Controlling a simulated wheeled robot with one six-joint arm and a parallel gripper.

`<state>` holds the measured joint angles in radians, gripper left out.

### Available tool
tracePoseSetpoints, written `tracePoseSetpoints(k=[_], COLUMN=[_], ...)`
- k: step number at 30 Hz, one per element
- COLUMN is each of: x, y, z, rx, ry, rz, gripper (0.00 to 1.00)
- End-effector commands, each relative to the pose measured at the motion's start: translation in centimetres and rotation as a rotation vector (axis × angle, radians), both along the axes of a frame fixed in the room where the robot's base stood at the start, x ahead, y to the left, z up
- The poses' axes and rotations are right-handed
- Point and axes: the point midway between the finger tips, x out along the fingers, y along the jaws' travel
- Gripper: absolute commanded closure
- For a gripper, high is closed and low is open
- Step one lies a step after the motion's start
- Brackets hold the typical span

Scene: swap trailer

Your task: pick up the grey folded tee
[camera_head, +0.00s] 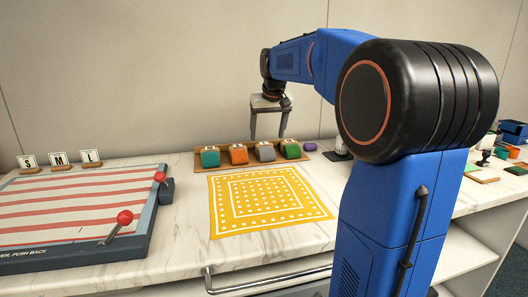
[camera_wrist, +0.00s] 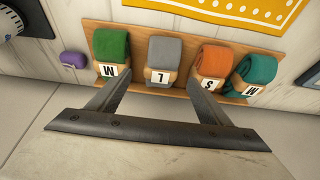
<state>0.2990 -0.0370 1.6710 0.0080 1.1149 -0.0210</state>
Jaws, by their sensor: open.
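The grey folded tee (camera_head: 265,151) stands on a wooden board between an orange tee (camera_head: 238,154) and a green tee (camera_head: 290,150). In the wrist view the grey tee (camera_wrist: 164,50) has a card marked L at its near end. My gripper (camera_head: 269,137) is open and empty, pointing down over the board near the grey tee. In the wrist view the gripper's fingertips (camera_wrist: 157,79) are apart, one towards the green tee and one towards the orange tee. I cannot tell the exact height above the tees.
A teal tee (camera_head: 210,157) is at the left end of the wooden board (camera_wrist: 145,84). A purple roll (camera_head: 310,147) lies just right of the board. A yellow dotted cloth (camera_head: 222,215) lies in front. A red-striped board (camera_head: 70,220) with red-knobbed levers is on the left. The wall is close behind.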

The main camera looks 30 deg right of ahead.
Motion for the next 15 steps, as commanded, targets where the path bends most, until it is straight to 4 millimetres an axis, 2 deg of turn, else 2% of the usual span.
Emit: tracePoseSetpoints(k=[3,11,15], x=[0.6,1.1,1.6], y=[-0.2,-0.3,-0.3], z=[-1.5,-2.6,-3.8], rx=[0.001,0.0,0.001], ry=[0.002,0.0,0.003], rz=[0.0,0.0,0.0], gripper=[0.28,0.28,0.28])
